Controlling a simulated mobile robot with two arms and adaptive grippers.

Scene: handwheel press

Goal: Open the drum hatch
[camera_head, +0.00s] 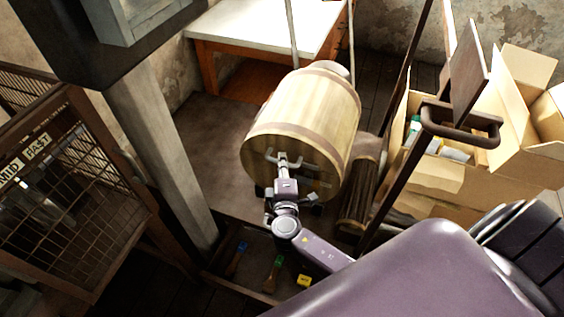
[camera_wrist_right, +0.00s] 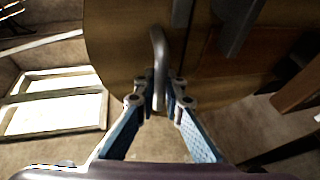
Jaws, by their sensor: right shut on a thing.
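The wooden drum (camera_head: 305,105) is a pale barrel with darker bands, lying with its round end toward me in the middle of the head view. A metal handle sits on that end. My right gripper (camera_head: 284,160) reaches up to the drum's end from below. In the right wrist view, my right gripper (camera_wrist_right: 162,98) is shut on the grey bar handle (camera_wrist_right: 158,55), in front of the drum's wooden face (camera_wrist_right: 118,45). I cannot tell any gap around the hatch, as my gripper and wrist cover part of that end. My left gripper is not in view.
A wire-mesh cage (camera_head: 75,185) and a grey post (camera_head: 165,150) stand on the left. Open cardboard boxes (camera_head: 525,70) are on the right. A white-topped table (camera_head: 265,25) is behind. A tray (camera_head: 222,262) with small coloured-tag items lies below the drum.

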